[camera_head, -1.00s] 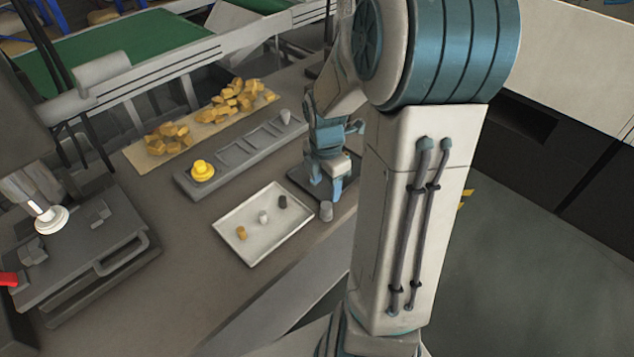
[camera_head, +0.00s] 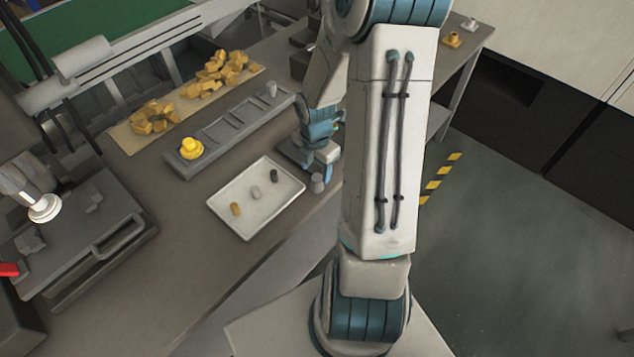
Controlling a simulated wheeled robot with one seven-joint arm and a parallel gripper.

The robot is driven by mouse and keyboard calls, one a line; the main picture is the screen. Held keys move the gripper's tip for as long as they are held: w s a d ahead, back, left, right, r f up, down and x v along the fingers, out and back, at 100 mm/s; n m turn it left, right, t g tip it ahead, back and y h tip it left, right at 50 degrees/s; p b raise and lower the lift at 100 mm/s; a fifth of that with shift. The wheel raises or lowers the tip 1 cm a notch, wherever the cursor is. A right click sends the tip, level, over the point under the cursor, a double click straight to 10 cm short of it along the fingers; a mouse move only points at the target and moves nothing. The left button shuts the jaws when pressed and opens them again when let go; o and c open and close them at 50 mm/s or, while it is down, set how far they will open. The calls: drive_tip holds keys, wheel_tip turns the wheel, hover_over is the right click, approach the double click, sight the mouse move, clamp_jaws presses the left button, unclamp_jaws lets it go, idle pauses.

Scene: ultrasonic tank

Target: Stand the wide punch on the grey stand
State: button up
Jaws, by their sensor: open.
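A long grey stand (camera_head: 212,142) with several square recesses lies along the bench. A yellow piece (camera_head: 191,148) is at its near left end and a small grey piece (camera_head: 271,90) stands at its far right end. A white tray (camera_head: 232,232) holds three small pieces: a brown one (camera_head: 235,209), a light grey one (camera_head: 255,192) and a dark one (camera_head: 274,175). A short grey cylinder (camera_head: 317,183) stands near the bench edge. I cannot tell which piece is the wide punch. My gripper (camera_head: 319,168) is open, pointing down close behind the grey cylinder; its tips are partly hidden.
A dark plate (camera_head: 288,152) lies beside my gripper. A board with several yellow chunks (camera_head: 155,116) lies behind the stand. A grey machine (camera_head: 85,232) occupies the left. Bare bench (camera_head: 165,215) lies between machine and tray.

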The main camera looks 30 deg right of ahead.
sight(317, 177)
drive_tip(key=shift+s+d+f, duration=0.1)
drive_tip(key=shift+s+f, duration=0.05)
drive_tip(key=shift+f, duration=2.2)
drive_tip(key=shift+c, duration=0.3)
clamp_jaws()
drive_tip(key=shift+r, duration=0.1)
